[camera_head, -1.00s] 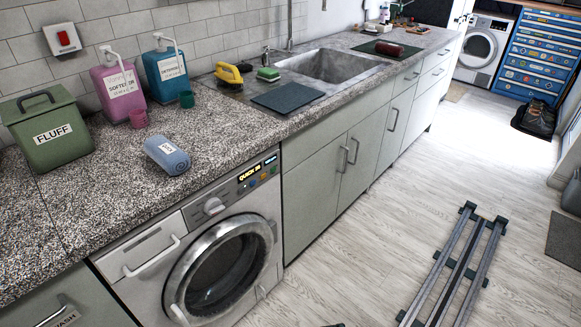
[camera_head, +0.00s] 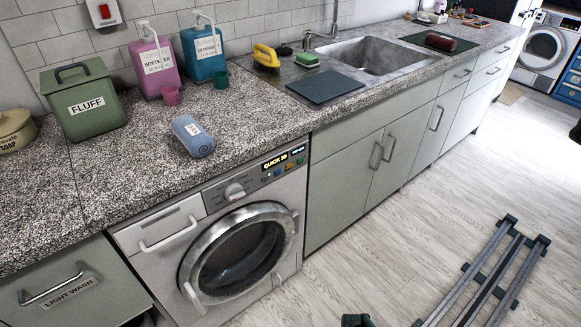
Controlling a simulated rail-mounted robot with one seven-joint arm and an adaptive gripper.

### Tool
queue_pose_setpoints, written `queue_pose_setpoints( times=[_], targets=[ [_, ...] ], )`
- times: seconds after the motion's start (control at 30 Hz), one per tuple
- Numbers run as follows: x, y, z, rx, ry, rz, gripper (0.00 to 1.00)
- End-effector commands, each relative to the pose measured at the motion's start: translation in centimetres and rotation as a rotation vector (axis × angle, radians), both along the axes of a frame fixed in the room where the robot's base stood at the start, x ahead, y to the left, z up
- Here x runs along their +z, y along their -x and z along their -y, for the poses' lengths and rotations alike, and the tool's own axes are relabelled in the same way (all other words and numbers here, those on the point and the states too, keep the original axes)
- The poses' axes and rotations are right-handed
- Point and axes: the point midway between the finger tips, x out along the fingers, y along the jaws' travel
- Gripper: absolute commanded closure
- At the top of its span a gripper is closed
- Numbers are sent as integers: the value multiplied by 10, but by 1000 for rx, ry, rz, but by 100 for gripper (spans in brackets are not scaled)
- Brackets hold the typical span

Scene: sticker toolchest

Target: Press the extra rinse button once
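The washing machine (camera_head: 156,236) stands under the counter with its round door (camera_head: 238,257) shut. Small coloured buttons, including a blue one (camera_head: 266,178), an orange one (camera_head: 289,167) and a green one (camera_head: 300,161), line up below. Their labels are too small to read, so I cannot tell which is extra rinse. My gripper is not identifiable in view.
A light wash drawer (camera_head: 74,288) is at lower left. Floor before the machine looks mostly clear.

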Motion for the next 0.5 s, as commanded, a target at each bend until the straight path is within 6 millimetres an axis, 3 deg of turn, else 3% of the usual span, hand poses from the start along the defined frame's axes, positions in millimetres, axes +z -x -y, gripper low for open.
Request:
queue_pose_setpoints(
  times=[0.03, 0.23, 0.5],
  targets=[
    [0, 0, 0, 0, 0, 0, 69],
    [0, 0, 0, 0, 0, 0, 100],
    [0, 0, 0, 0, 0, 0, 100]
  ],
)
